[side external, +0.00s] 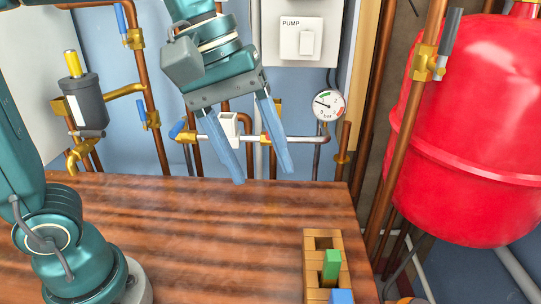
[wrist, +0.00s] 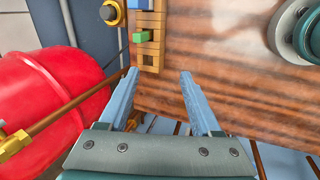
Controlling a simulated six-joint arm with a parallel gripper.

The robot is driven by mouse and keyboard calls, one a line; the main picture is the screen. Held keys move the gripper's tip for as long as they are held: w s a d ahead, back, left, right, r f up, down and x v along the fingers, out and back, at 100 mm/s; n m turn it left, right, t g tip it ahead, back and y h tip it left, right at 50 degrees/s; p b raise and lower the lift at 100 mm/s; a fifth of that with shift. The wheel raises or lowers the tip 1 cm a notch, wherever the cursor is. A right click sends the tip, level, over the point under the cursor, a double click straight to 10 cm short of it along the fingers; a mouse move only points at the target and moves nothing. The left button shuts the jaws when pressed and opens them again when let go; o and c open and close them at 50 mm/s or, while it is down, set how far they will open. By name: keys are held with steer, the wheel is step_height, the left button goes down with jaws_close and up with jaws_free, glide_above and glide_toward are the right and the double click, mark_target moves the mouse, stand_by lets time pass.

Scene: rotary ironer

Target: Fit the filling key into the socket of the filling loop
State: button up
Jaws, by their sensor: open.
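The filling loop (side external: 292,138) is a silver pipe with brass fittings on the back wall, with a blue lever at its left. A white block with a dark opening in its top, which looks like the socket (side external: 228,125), sits on it. My gripper (side external: 264,175) hangs open and empty in front of the loop, above the table's back edge. In the wrist view its fingers (wrist: 159,72) are spread with nothing between them. A wooden rack (side external: 309,262) holds a green piece (side external: 332,262) and a blue piece (side external: 341,297). I cannot tell which is the filling key.
The wooden table (side external: 190,225) is clear left of the rack. A red tank (side external: 465,130) and copper pipes stand at the right. A pressure gauge (side external: 328,105) and a pump switch (side external: 300,40) are on the back wall. A grey canister (side external: 85,103) is at the left.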

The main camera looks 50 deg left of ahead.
mark_target(342, 293)
steer(key=w+d+f+g, duration=0.1)
steer(key=d+f+g, duration=0.1)
steer(key=d+f, duration=0.1)
steer(key=d+f+g, duration=0.1)
steer(key=d+f, duration=0.3)
steer(key=d, duration=0.1)
steer(key=w+d+f+g, duration=0.1)
steer(key=d+f+g, duration=0.1)
steer(key=d+f, duration=0.1)
steer(key=shift+w+d+f+n+g, duration=0.1)
steer(key=shift+w+d+n+g, duration=0.1)
steer(key=shift+d, duration=0.25)
steer(key=shift+w+d+f+n+g, duration=0.1)
steer(key=shift+w+d, duration=0.05)
steer(key=shift+d, duration=0.25)
steer(key=shift+x, duration=2.5)
jaws_close()
